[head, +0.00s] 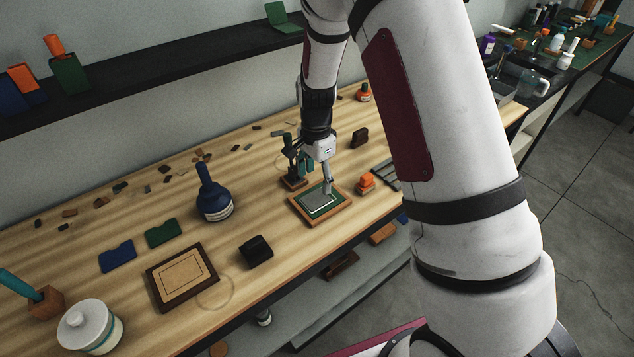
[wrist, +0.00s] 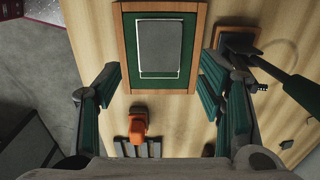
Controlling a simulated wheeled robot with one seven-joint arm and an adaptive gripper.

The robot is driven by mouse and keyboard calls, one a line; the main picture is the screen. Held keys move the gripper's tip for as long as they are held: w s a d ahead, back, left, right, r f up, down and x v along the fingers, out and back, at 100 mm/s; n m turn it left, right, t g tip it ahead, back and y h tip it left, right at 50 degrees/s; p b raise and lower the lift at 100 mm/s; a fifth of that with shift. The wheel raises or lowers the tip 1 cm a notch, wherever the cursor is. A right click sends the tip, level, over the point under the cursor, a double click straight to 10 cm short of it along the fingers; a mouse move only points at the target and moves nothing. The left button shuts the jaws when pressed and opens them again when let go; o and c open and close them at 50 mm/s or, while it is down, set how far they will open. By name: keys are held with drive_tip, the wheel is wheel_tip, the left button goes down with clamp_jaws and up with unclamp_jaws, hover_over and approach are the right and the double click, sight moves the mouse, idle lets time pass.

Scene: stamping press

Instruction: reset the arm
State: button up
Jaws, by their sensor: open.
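My gripper (head: 316,172) is over the wooden bench, just above a wood-framed green board with a grey plate on it (head: 319,203). In the wrist view the gripper (wrist: 158,85) is open, its two green-padded fingers wide apart with nothing between them. The framed board (wrist: 187,80) lies ahead of the fingers, and the grey plate lies flat inside a thin white outline on it. A stamping press with a dark lever (head: 292,175) stands beside the gripper; its wooden base and dark arm (wrist: 240,42) show at the right of the wrist view. My arm hides part of the bench.
An orange block (head: 366,182) sits right of the board, by a dark slotted rack (head: 386,172). A blue bottle (head: 213,195), a black block (head: 256,250) and a brown framed tray (head: 156,291) stand to the left. A dark shelf (head: 150,65) runs above the bench.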

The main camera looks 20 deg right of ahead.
drive_tip(key=shift+r, duration=0.3)
drive_tip(key=s+r+n+t, duration=0.1)
drive_tip(key=s+r+n, duration=0.25)
drive_tip(key=r, duration=0.65)
drive_tip(key=s+r+n+t, duration=0.1)
drive_tip(key=s+r+n, duration=0.25)
drive_tip(key=r, duration=0.65)
drive_tip(key=s+r+n+t+b, duration=0.1)
drive_tip(key=s+r+n, duration=0.2)
drive_tip(key=s, duration=0.6)
drive_tip(key=s+r+n+t, duration=0.2)
drive_tip(key=s+r+n, duration=0.2)
drive_tip(key=s, duration=0.5)
drive_tip(key=shift+r+t+b, duration=0.3)
drive_tip(key=shift+r+b, duration=0.1)
drive_tip(key=shift+r, duration=0.15)
